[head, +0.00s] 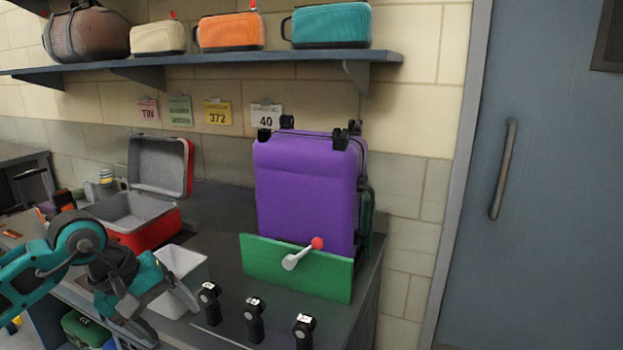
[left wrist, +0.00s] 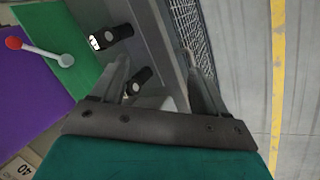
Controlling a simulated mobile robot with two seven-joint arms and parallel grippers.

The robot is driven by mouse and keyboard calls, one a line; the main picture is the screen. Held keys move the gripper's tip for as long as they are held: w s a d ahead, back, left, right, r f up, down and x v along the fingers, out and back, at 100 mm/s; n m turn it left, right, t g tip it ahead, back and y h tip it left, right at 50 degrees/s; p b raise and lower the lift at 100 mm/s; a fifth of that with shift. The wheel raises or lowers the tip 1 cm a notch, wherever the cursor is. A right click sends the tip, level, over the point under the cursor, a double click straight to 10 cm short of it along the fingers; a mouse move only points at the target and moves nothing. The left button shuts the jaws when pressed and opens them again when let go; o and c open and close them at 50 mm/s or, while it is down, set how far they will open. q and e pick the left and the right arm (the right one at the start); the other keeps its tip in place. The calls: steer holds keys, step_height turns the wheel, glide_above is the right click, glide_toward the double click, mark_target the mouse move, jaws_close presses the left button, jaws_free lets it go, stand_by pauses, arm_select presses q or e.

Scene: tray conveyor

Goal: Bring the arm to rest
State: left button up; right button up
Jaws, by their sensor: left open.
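My left gripper (head: 168,318) comes in low from the left on a teal arm, in front of the counter and beside a white bin (head: 181,262). In the left wrist view its two grey fingers (left wrist: 155,68) are spread apart with nothing held between them. Beyond them the wrist view shows black upright handles and the counter edge. My right gripper is in neither view.
A purple suitcase (head: 303,190) stands upright behind a green panel (head: 315,283) with a red-knobbed white lever (head: 303,254). An open red case (head: 160,228) sits at left. Three black handles (head: 254,318) line the front. A shelf (head: 230,62) holds bags.

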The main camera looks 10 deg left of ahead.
arm_select(q)
steer(key=s+d+n+t+h, duration=0.3)
steer(key=d+n+t+h, duration=0.3)
steer(key=d+n+h, duration=1.1)
steer(key=a+f+n+t+y, duration=0.25)
steer(key=n+y, duration=0.25)
steer(key=n, duration=0.5)
steer(key=s+a+f+n+t+y, duration=0.15)
steer(key=f+n+y, duration=0.25)
steer(key=n, duration=0.7)
steer(key=a+f+n+t+y, duration=0.1)
steer(key=f+n+t+y, duration=0.3)
steer(key=n, duration=0.6)
steer(key=s+a+f+n+g+y, duration=0.1)
steer(key=s+f+n+g+y, duration=0.4)
steer(key=s+f+n, duration=0.5)
step_height(320, 180, down, 3)
steer(key=n+g, duration=0.1)
steer(key=n, duration=0.2)
steer(key=shift+n+g+y, duration=0.3)
steer(key=shift+n, duration=0.1)
